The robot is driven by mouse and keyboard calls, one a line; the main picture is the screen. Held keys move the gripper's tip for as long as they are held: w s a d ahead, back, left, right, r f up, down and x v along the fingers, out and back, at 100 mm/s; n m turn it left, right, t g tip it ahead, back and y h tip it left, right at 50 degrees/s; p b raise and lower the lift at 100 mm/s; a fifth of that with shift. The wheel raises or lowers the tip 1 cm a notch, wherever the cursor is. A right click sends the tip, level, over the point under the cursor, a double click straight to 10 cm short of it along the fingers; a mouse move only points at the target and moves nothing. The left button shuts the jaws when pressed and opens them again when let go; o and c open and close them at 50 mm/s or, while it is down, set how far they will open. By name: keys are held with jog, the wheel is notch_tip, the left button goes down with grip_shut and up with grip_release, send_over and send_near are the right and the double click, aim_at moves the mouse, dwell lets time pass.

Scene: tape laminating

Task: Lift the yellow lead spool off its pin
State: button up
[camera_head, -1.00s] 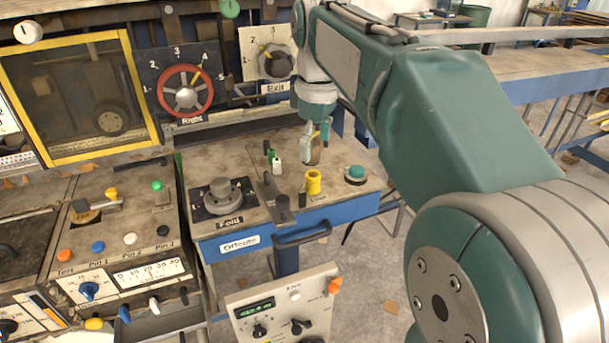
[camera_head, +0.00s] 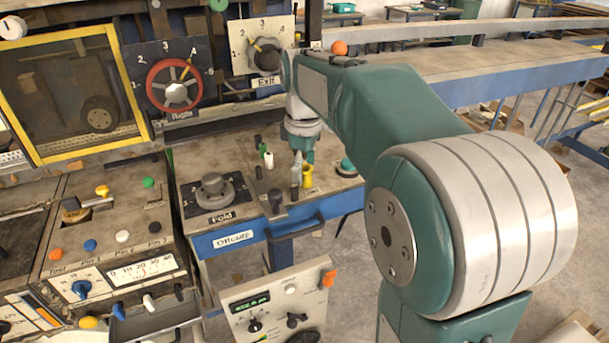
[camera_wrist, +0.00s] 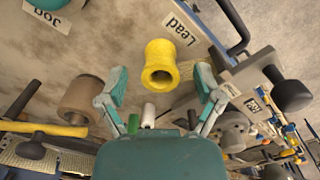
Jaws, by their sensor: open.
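The yellow lead spool (camera_head: 307,177) stands on the worn table top near its front right, partly hidden by my gripper in the head view. In the wrist view the spool (camera_wrist: 160,64) shows its flanged end and dark central hole, beside the "Lead" label (camera_wrist: 182,27). My gripper (camera_head: 301,172) points down at the spool. In the wrist view its two teal fingertips (camera_wrist: 161,86) are spread wide, one on each side of the spool, with gaps to it. The jaws are open and empty. The pin itself is hidden.
A teal "Jog" button (camera_head: 346,167) is right of the spool. A black knob (camera_head: 275,199) stands to its left, with green and white pegs (camera_head: 266,157) behind. A dark handle (camera_head: 295,228) juts from the front edge. A brown spool (camera_wrist: 83,98) shows in the wrist view.

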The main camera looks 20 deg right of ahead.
jog(key=shift+f, duration=0.6)
jog(key=c, duration=0.9)
jog(key=shift+c, duration=0.2)
jog(key=shift+r, duration=0.6)
jog(key=s+a+r, duration=0.1)
jog(key=s+r, duration=1.1)
jog(key=s, duration=0.2)
jog(key=shift+a, duration=0.3)
